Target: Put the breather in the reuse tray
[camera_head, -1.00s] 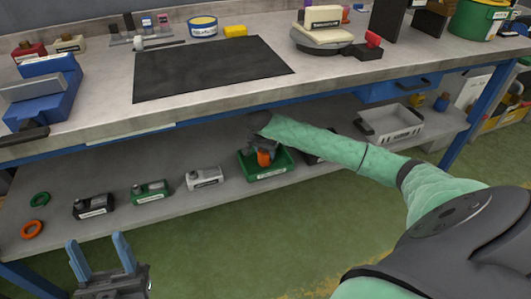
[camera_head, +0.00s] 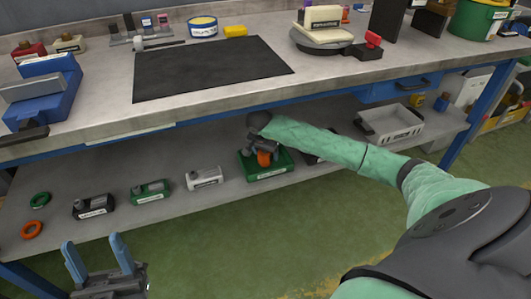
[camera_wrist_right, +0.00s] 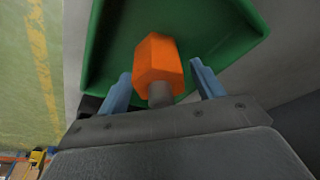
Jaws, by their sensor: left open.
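The orange breather (camera_head: 264,159) with a grey stem is in the green tray (camera_head: 250,172) on the lower shelf. I cannot read the tray's label. In the right wrist view the breather (camera_wrist_right: 158,62) lies between the blue fingers of my right gripper (camera_wrist_right: 161,76), with a gap on each side. The green tray (camera_wrist_right: 222,30) fills the background there. In the head view my right gripper (camera_head: 263,146) is over the tray, its fingertips partly hidden. My left gripper (camera_head: 97,254) is open and empty at the lower left, in front of the shelf.
Several labelled items, including a white one (camera_head: 204,178), line the shelf to the left. A dark item stands right of the tray, partly behind my arm. A grey bin (camera_head: 392,125) is further right. The bench top (camera_head: 110,117) overhangs the shelf.

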